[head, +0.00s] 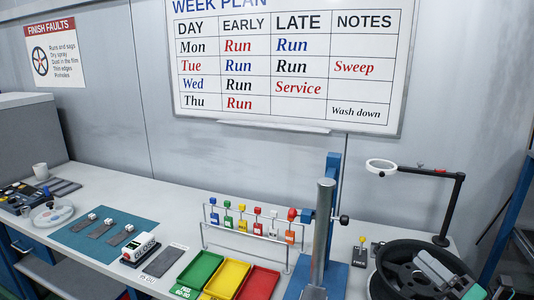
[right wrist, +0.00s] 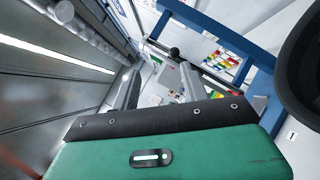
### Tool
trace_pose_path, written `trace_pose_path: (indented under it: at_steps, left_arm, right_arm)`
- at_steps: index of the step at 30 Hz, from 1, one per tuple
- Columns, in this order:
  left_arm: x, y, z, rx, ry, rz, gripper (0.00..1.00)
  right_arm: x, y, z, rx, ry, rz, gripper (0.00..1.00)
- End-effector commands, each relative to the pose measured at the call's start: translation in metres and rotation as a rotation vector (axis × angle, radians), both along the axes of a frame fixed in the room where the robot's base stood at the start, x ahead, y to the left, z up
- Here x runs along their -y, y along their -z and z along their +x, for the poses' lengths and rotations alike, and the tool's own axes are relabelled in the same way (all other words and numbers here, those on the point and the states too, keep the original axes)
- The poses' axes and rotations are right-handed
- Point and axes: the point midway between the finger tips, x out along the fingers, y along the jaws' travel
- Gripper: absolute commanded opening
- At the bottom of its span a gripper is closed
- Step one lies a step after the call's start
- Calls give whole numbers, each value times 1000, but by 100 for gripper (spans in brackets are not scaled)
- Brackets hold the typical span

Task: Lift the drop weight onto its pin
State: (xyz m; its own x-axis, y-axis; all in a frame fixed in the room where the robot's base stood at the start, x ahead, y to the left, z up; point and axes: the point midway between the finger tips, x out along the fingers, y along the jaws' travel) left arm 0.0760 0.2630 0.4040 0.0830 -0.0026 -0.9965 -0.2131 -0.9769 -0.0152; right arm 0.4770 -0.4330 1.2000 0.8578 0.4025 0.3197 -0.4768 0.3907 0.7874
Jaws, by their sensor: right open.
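A blue stand (head: 332,190) with an upright grey steel tube (head: 323,235) stands right of the middle of the bench in the head view. A black knob (head: 344,220) sticks out to the right of the tube, and a black knob also shows in the right wrist view (right wrist: 174,52). I cannot tell the drop weight and its pin apart from the tube. My right gripper (head: 440,272) is at the lower right, in front of a black wheel. In the right wrist view (right wrist: 158,78) its grey fingers are apart, with nothing held between them. My left gripper is not in view.
The black wheel (head: 392,268) and a magnifier lamp (head: 445,205) stand at the right. A rack of coloured tags (head: 250,248) and green, yellow and red trays (head: 228,280) lie left of the stand. A teal mat (head: 75,238) lies farther left.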

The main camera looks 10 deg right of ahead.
Motion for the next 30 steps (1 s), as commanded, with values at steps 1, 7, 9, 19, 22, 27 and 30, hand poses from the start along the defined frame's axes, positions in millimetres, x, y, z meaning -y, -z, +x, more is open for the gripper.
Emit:
trace_pose_path:
  at_steps: [1, 7, 9, 19, 22, 27, 30]
  left_arm:
    - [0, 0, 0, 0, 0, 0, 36]
    - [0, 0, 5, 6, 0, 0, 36]
    - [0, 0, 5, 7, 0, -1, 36]
    - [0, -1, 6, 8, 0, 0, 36]
    - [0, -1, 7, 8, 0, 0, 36]
    - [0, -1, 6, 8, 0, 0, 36]
    - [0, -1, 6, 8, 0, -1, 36]
  right_arm:
    - [0, 11, 2, -46, 47, 105, 45]
    - [3, 65, 3, -254, 240, 514, 45]
    - [0, 88, -1, -334, 308, 654, 45]
    - [-50, 205, -51, -759, 645, 1252, 45]
    - [-79, 236, -77, -906, 756, 1402, 45]
    - [-127, 269, -122, -1129, 927, 1583, 45]
    - [-151, 279, -145, -1232, 1008, 1646, 45]
